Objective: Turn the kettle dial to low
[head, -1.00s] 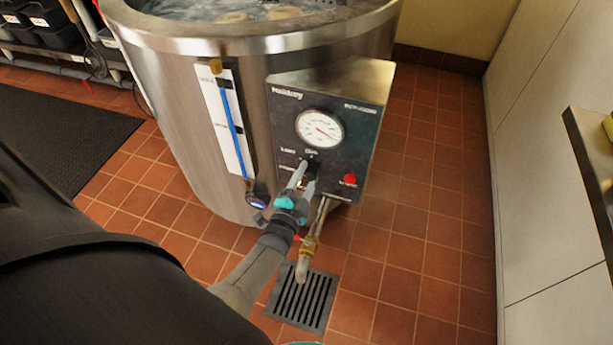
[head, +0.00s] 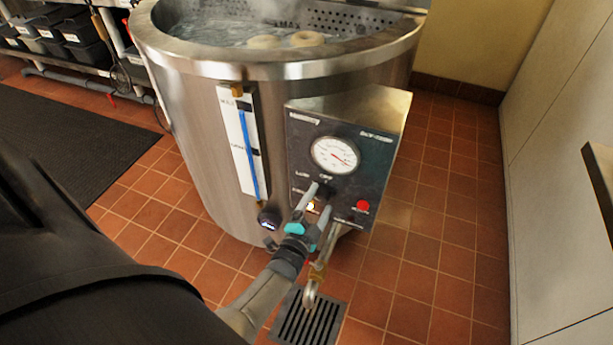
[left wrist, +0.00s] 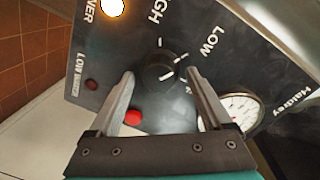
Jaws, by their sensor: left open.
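The kettle dial (left wrist: 160,72) is a small black knob with a white line, on the dark control panel (head: 375,165) of the steel kettle (head: 205,120). In the left wrist view the LOW label is to its upper right and HIGH above it. I cannot tell exactly which mark the line meets. My left gripper (head: 322,197) is open at the panel. In the left wrist view its fingers (left wrist: 160,76) straddle the dial, with gaps visible on both sides. In the head view the fingers partly hide the dial. My right gripper is not in view.
A round gauge (head: 335,154) sits above the dial and a red button (head: 362,205) to its right. An amber light (left wrist: 112,8) glows. A pipe (head: 312,285) hangs over a floor drain (head: 305,320). Bagels (head: 307,39) float in the kettle.

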